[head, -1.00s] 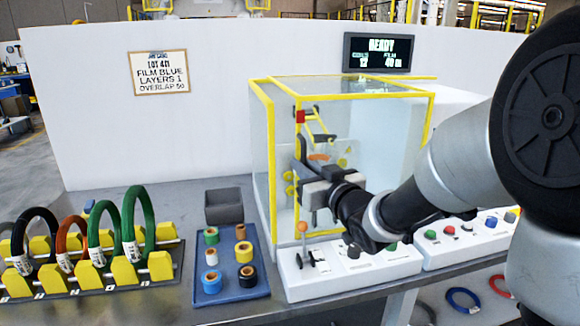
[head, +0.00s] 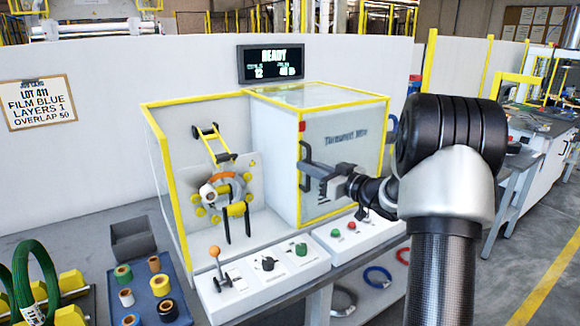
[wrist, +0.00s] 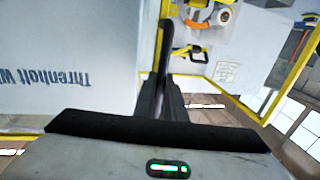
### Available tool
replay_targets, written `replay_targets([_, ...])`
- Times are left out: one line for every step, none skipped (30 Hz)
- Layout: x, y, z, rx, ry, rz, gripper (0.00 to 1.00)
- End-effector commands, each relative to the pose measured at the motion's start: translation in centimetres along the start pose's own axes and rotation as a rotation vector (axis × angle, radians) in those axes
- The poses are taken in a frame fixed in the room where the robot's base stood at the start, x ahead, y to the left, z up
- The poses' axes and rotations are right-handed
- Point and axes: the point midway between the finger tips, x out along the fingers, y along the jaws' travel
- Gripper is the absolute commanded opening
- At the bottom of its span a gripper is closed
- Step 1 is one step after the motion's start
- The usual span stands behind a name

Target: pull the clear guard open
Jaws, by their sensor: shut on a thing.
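The clear guard (head: 345,150) has a yellow frame and stands slid to the right. The wrapping station (head: 215,145) is uncovered at the left, showing an orange ring (head: 229,188) and yellow rollers. The guard's dark upright handle (head: 304,148) is at its left edge, below a red block. My gripper (head: 312,170) is shut on this handle. In the wrist view, the gripper fingers (wrist: 172,100) close around the handle (wrist: 165,48), with the guard panel (wrist: 75,60) at left. The fingertips' exact contact is partly hidden.
A control box (head: 265,270) with a lever stands in front of the station, with another button box (head: 350,235) to its right. A blue tray (head: 152,290) of tape rolls and a grey bin (head: 131,240) are at left. Coils lie on a lower shelf.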

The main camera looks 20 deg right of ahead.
Motion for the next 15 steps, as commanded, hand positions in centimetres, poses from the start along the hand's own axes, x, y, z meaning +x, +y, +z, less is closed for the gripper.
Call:
replay_targets([-0.09, 0.6, -0.17, -0.001, 0.001, 0.001, 0.0])
replay_targets([-0.14, 0.82, -0.13, 0.0, 0.001, 0.001, 0.0])
replay_targets([-0.18, 1.07, -0.1, 0.0, 0.001, 0.0, 0.0])
replay_targets([-0.2, 1.22, -0.1, 0.0, 0.002, 0.0, 0.0])
replay_targets([-0.22, 1.32, -0.11, 0.0, 0.002, 0.0, 0.0])
replay_targets([-0.23, 1.43, -0.1, 0.0, 0.002, -0.001, 0.0])
replay_targets([-0.24, 1.48, -0.1, 0.0, 0.002, -0.001, 0.0])
replay_targets([-0.24, 1.51, -0.1, 0.0, 0.002, -0.001, 0.0])
replay_targets([-0.24, 1.53, -0.1, 0.0, 0.003, -0.001, 0.0])
replay_targets([-0.24, 1.54, -0.09, 0.0, 0.003, -0.001, 0.0])
replay_targets([-0.24, 1.53, -0.09, 0.0, 0.003, -0.001, 0.0])
replay_targets([-0.23, 1.53, -0.1, 0.0, 0.003, -0.001, 0.0])
replay_targets([-0.22, 1.52, -0.1, 0.0, 0.003, -0.001, 0.0])
replay_targets([-0.22, 1.51, -0.11, 0.0, 0.003, -0.001, 0.0])
replay_targets([-0.22, 1.51, -0.12, 0.0, 0.003, -0.001, 0.0])
